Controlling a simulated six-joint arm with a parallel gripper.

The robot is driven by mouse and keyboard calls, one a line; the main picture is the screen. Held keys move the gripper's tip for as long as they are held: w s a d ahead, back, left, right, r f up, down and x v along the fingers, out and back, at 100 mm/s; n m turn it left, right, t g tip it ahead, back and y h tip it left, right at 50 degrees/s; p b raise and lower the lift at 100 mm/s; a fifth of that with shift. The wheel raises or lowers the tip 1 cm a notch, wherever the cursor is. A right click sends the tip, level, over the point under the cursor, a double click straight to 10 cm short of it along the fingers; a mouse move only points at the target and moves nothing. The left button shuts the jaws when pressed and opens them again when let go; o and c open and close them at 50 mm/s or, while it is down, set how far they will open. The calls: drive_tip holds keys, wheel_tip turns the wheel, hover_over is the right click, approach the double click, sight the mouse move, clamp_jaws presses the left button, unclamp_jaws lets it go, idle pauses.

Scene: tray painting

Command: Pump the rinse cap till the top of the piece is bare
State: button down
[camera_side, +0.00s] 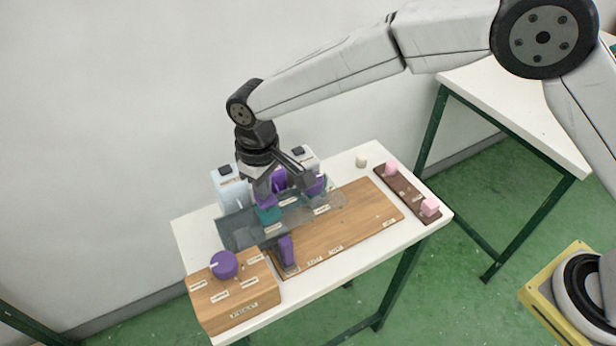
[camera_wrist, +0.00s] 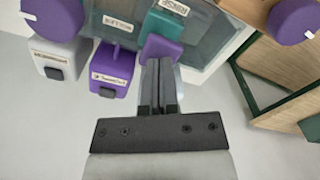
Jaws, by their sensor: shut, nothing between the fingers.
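In the side view the teal part (camera_side: 268,214) lies just below my gripper, whose fingertips are hard to make out there. I cannot pick out the piece being rinsed; pink cubes (camera_side: 391,168) (camera_side: 429,207) sit on a dark strip at the right.
A grey see-through bay (camera_side: 240,236) stands on the table beside a wooden board (camera_side: 370,215). A wooden box with a purple knob (camera_side: 223,264) stands at front left. A cream cylinder (camera_side: 361,160) stands at the back.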

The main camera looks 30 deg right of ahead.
drive_tip(key=shift+f, duration=1.3)
drive_tip(key=shift+r, duration=0.2)
idle(0.3)
drive_tip(key=shift+r, duration=1.95)
drive_tip(key=shift+f, duration=1.95)
idle(0.9)
drive_tip(key=shift+r, duration=2)
